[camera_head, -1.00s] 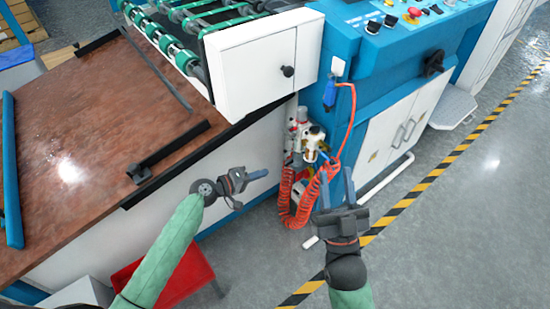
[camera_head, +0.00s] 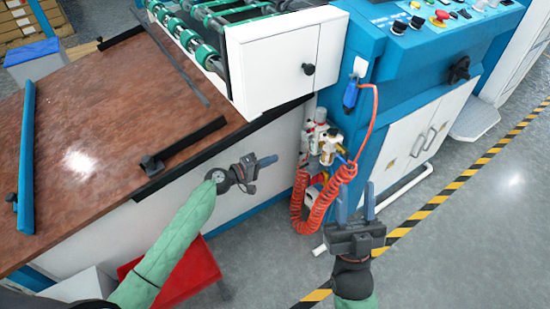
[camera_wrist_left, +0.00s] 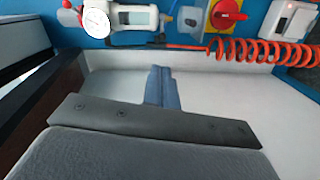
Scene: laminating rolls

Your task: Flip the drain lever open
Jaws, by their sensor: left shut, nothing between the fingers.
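The air filter and regulator unit (camera_head: 325,140) hangs on the machine's side in the head view. In the left wrist view it shows at the top edge as a round white gauge (camera_wrist_left: 96,22) and a pale bowl (camera_wrist_left: 134,17). A red knob on a yellow plate (camera_wrist_left: 228,14) is to its right. I cannot tell which part is the drain lever. My left gripper (camera_head: 268,160) is shut and empty, left of the unit and apart from it; its blue fingers (camera_wrist_left: 162,72) meet in the wrist view. My right gripper (camera_head: 355,203) is open and empty, below the unit.
A coiled red hose (camera_head: 305,205) hangs by the unit and crosses the upper right of the wrist view. A brown table (camera_head: 105,120) is at the left, above a red stool (camera_head: 185,275). A white pipe (camera_head: 400,182) runs low at the right. The floor at the right is clear.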

